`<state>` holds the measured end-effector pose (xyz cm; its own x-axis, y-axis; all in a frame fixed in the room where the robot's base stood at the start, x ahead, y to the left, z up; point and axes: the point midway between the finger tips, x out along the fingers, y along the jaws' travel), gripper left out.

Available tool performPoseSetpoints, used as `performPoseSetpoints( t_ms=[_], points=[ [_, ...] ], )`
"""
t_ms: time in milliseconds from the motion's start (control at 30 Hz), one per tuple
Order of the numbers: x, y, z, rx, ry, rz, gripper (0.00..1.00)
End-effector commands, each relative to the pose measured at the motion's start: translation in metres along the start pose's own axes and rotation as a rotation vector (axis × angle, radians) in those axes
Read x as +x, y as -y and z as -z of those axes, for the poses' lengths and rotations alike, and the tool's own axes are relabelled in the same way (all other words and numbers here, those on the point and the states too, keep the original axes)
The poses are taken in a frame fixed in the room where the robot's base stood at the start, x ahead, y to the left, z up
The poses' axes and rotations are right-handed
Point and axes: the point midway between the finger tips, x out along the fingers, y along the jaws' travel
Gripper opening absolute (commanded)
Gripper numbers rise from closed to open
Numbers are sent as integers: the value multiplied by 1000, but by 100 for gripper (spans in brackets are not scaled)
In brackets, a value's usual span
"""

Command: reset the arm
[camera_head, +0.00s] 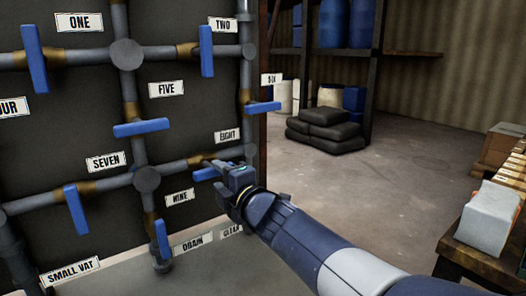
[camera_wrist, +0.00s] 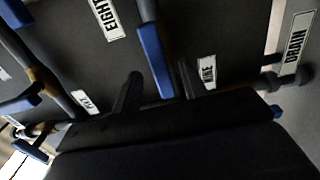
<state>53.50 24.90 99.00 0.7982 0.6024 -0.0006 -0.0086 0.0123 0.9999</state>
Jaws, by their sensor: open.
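My arm reaches in from the lower right in the head view, and my gripper (camera_head: 222,176) is at the pipe panel (camera_head: 195,120), by the valve under the EIGHT label (camera_head: 228,136). In the wrist view my gripper (camera_wrist: 157,85) is open, with its two dark fingers apart. A blue valve handle (camera_wrist: 152,55) lies between the fingers in that view; I cannot tell whether they touch it. In the head view the gripper partly hides this blue handle (camera_head: 205,174).
Other blue handles sit close by, under FIVE (camera_head: 141,128), near NINE (camera_head: 162,240) and at SIX (camera_head: 263,107). A wooden table (camera_head: 478,262) with a grey-white block (camera_head: 488,218) stands right. Dark sacks (camera_head: 325,130) lie behind. The floor (camera_head: 385,190) between is clear.

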Motion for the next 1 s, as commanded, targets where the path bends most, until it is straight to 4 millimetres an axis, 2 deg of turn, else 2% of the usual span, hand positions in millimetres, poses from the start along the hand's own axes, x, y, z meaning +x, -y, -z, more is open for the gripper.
performPoseSetpoints(
  t_ms=[200,400,500,1000],
  points=[
    [35,1,0,0,-1,1,41],
    [54,0,0,0,-1,-1,41],
    [58,0,0,2,-1,0,41],
    [52,0,0,6,0,-2,41]
  ],
)
